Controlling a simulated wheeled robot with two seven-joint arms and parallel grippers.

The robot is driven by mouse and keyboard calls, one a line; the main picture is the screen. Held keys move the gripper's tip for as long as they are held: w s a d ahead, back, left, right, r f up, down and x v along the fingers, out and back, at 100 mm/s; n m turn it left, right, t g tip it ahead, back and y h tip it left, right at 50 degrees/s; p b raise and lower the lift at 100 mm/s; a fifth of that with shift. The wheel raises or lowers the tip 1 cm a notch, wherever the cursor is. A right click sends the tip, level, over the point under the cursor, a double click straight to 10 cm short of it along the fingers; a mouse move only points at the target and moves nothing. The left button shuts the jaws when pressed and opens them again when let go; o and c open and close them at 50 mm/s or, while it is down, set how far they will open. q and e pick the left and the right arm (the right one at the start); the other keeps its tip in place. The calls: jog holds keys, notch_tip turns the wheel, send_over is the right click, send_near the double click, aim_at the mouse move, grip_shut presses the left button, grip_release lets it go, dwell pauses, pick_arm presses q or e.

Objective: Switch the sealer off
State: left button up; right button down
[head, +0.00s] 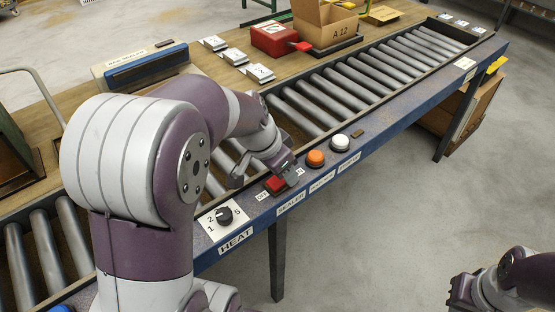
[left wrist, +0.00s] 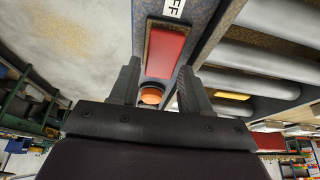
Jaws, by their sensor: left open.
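The sealer switch is a red rocker (head: 275,184) on the conveyor's blue front rail, with an OFF label (head: 262,195) at its left end and an ON label at its right. The SEALER label (head: 291,204) is below it. My left gripper (head: 290,172) is just above the right end of the switch and partly hides it. In the left wrist view the red rocker (left wrist: 165,52) lies ahead of my open, empty left gripper (left wrist: 156,82), with the OFF label (left wrist: 173,8) beyond it. Whether the fingers touch it is unclear. My right gripper (head: 461,291) is away at the lower right, its fingers unclear.
A black HEAT dial (head: 225,215) is left of the switch. An orange button (head: 315,158) and a white button (head: 340,143) are to its right. Rollers (head: 325,92) run behind. A cardboard box (head: 325,22) and a red device (head: 275,39) stand behind the rollers.

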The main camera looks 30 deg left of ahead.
pick_arm(q)
jog(key=p+v, duration=0.2)
jog(key=v, duration=1)
jog(key=shift+p, duration=0.4)
jog(key=shift+s, duration=0.1)
